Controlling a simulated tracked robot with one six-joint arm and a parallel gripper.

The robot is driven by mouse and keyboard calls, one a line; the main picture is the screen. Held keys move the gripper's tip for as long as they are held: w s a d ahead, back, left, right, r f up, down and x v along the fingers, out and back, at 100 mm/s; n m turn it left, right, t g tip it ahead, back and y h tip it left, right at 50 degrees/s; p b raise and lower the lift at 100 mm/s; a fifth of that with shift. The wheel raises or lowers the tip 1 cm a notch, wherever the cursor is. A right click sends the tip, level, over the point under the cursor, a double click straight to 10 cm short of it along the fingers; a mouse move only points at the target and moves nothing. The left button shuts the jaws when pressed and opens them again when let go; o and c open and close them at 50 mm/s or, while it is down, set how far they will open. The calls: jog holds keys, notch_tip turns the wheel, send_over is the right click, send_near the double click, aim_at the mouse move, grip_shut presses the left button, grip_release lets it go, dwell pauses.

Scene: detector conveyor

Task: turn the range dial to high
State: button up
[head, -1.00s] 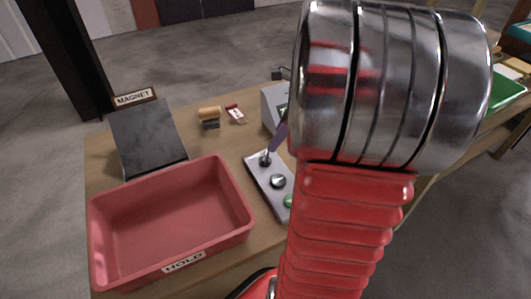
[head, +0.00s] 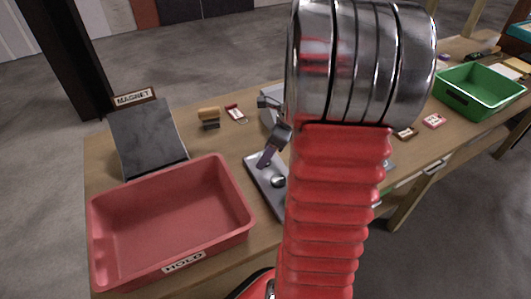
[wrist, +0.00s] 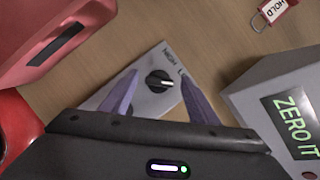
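The range dial (wrist: 158,82) is a round black knob with a white pointer mark on a grey panel (wrist: 146,64). Its pointer lies roughly level, toward the picture's right. A HIGH label stands just above it, and another label starting with L is partly hidden by the right finger. My gripper (wrist: 158,73) is open, its two purple fingers apart with the dial between and just beyond their tips. In the head view my gripper (head: 265,160) is over the far end of the panel (head: 256,178) and hides the dial there. Another knob (head: 278,181) shows nearer.
A red HOLD bin (head: 243,205) stands left of the panel. A grey box with a ZERO IT screen (wrist: 292,115) is close on the right. A red HOLD tag (wrist: 273,12), a dark sloped MAGNET plate (head: 147,135) and a green bin (head: 480,92) are farther off.

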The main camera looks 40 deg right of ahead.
jog(key=c, duration=1)
jog(key=shift+a, duration=0.15)
